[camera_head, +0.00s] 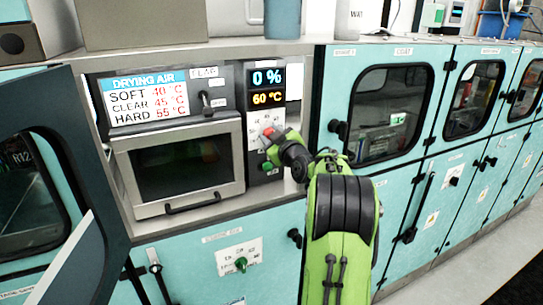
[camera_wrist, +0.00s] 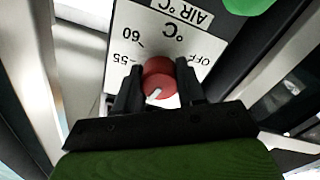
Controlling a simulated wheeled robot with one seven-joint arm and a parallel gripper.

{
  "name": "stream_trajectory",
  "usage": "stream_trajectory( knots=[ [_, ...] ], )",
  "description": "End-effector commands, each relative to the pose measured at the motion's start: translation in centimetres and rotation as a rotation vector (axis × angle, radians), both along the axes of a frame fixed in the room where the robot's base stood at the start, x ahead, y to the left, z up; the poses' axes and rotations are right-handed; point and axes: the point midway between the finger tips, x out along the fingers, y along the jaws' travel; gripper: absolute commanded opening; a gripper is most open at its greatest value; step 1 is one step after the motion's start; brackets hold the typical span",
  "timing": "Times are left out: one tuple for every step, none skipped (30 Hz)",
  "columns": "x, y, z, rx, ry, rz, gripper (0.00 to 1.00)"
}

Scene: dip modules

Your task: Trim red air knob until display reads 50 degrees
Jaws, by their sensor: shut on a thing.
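The red air knob (camera_wrist: 158,76) sits on a white dial plate (camera_wrist: 150,35) marked with °C and AIR, seen upside down in the wrist view. My gripper (camera_wrist: 159,84) is shut on it, one dark finger on each side. The knob's white pointer mark shows toward the lower left there; labels 60, 55 and OFF are readable, others are hidden. In the head view the red knob (camera_head: 268,130) shows beside my gripper (camera_head: 274,140). The display (camera_head: 267,98) reads 60 °C in orange.
Above it a blue display (camera_head: 267,77) reads 0 %. A green knob (camera_head: 267,166) sits just below my gripper. The oven door (camera_head: 189,167) is shut, with a flap lever (camera_head: 206,103) above. A dark cabinet door (camera_head: 84,165) stands open at left.

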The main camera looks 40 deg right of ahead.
Motion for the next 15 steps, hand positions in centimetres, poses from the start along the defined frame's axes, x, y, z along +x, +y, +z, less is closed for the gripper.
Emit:
stream_trajectory(
  knots=[
    [0.03,0.10,-0.81,-0.047,0.007,0.001,0.09],
    [0.04,0.13,-0.77,-0.074,0.014,0.002,0.09],
    [0.03,0.12,-0.76,-0.111,0.026,0.001,0.09],
    [0.04,0.13,-0.75,-0.137,0.034,0.001,0.09],
    [0.04,0.12,-0.76,-0.164,0.043,0.001,0.09],
    [0.03,0.11,-0.74,-0.200,0.055,0.001,0.09],
    [0.06,0.15,-0.73,-0.228,0.063,0.001,0.09],
    [0.06,0.15,-0.68,-0.255,0.070,0.001,0.09],
    [0.02,0.11,-0.68,-0.292,0.083,0.000,0.09],
    [0.04,0.12,-0.65,-0.318,0.091,0.000,0.09],
    [0.04,0.13,-0.67,-0.345,0.099,0.001,0.09],
    [0.05,0.12,-0.64,-0.381,0.110,0.000,0.09],
    [0.06,0.13,-0.65,-0.409,0.119,0.001,0.09],
    [0.06,0.11,-0.62,-0.435,0.126,0.000,0.09],
    [0.03,0.08,-0.61,-0.471,0.138,-0.001,0.09]
  ],
)
